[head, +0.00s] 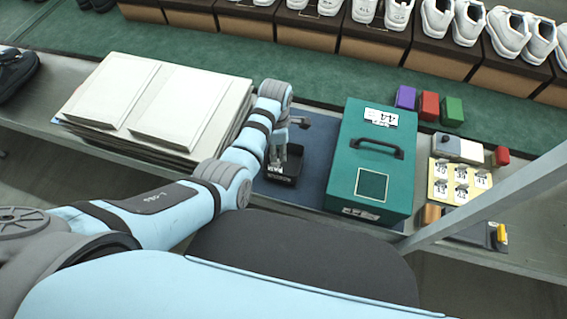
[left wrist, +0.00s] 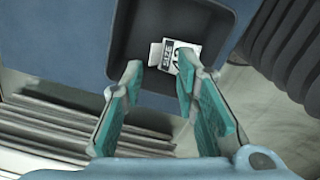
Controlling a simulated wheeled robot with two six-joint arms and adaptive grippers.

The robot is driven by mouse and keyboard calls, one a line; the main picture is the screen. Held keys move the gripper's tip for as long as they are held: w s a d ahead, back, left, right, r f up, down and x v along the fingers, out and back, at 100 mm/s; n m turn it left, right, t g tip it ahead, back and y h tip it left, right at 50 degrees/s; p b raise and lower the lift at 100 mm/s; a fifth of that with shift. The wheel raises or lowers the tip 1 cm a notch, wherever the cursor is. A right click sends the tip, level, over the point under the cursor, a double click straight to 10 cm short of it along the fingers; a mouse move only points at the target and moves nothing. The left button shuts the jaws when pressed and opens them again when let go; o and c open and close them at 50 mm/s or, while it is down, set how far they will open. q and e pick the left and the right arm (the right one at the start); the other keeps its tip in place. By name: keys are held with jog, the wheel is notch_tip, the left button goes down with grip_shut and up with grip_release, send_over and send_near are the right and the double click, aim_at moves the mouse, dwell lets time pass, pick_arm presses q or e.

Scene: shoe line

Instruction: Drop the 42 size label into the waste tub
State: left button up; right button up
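The black waste tub (head: 287,180) stands on the blue mat, left of the teal box. It also shows in the left wrist view (left wrist: 122,42). A small white size label (left wrist: 174,56) with a black "SIZE" band appears inside the tub's outline, just beyond my fingertips. Its number is partly hidden by a finger, so I cannot read it. My left gripper (head: 279,150) points down over the tub. In the left wrist view the left gripper (left wrist: 160,72) has its fingers apart, with nothing clearly held between them. My right gripper is not in view.
The teal box (head: 340,165) with a handle and a 44 label stands right of the tub. Stacked pale boards (head: 150,100) lie to the left. A yellow label board (head: 437,190) and coloured blocks (head: 429,106) are at the right. Shoes on boxes line the back.

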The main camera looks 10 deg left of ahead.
pick_arm(q)
jog(key=shift+a, duration=0.3)
notch_tip(320, 180, up, 7)
jog(key=shift+r, duration=0.2)
jog(key=shift+f, duration=0.1)
